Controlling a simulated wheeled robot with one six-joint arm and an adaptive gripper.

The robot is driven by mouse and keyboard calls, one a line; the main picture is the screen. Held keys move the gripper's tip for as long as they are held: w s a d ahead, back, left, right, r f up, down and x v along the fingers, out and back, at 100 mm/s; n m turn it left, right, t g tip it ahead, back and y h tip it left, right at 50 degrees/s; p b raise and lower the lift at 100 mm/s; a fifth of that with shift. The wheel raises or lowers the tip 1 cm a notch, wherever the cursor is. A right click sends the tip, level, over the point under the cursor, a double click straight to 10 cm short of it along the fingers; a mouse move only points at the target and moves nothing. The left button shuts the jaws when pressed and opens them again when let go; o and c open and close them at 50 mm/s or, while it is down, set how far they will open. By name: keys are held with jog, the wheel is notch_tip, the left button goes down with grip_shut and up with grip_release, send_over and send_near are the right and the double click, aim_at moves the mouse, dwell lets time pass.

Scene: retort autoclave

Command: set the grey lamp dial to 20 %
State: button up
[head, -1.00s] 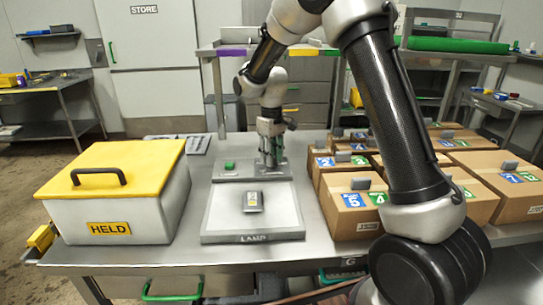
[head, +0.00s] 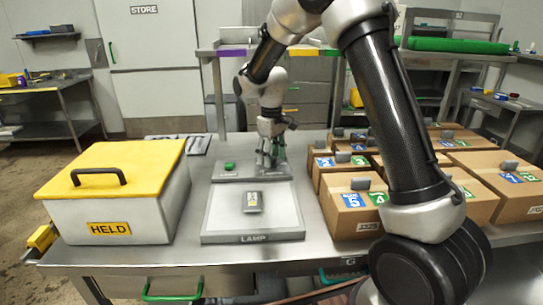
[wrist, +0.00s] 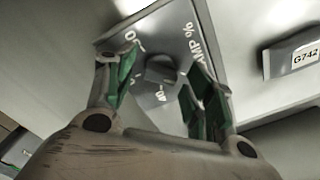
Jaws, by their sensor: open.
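The grey lamp dial (wrist: 160,73) sits on a dark grey panel (wrist: 150,40) marked "LAMP %", with a "40" visible near the knob. Its pointer setting cannot be read clearly. My gripper (wrist: 160,88) is open, with one green-padded finger on each side of the knob in the wrist view. I cannot tell whether either finger touches it. In the head view my gripper (head: 270,155) is low over the panel behind the lamp plate (head: 225,222), and it hides the dial there.
A green button (head: 230,166) is on the panel's left. A grey labelled item (head: 252,201) lies on the lamp plate. A yellow-lidded HELD box (head: 120,205) stands left, and several cardboard boxes (head: 355,218) stand right. A grey block marked G742 (wrist: 290,55) shows in the wrist view.

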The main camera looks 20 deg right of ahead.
jog(key=shift+r, duration=0.1)
notch_tip(320, 180, up, 12)
dwell(0.5)
jog(key=s+d+r+m+t, duration=0.1)
jog(key=s+d, duration=0.4)
jog(key=s, duration=0.6)
jog(key=s+d+r+m+t, duration=0.2)
jog(key=s+d, duration=0.3)
jog(key=s, duration=0.6)
jog(key=s+d+r+m+t, duration=0.1)
jog(key=s+d+m, duration=0.3)
jog(key=s, duration=0.8)
jog(key=shift+d+r, duration=0.45)
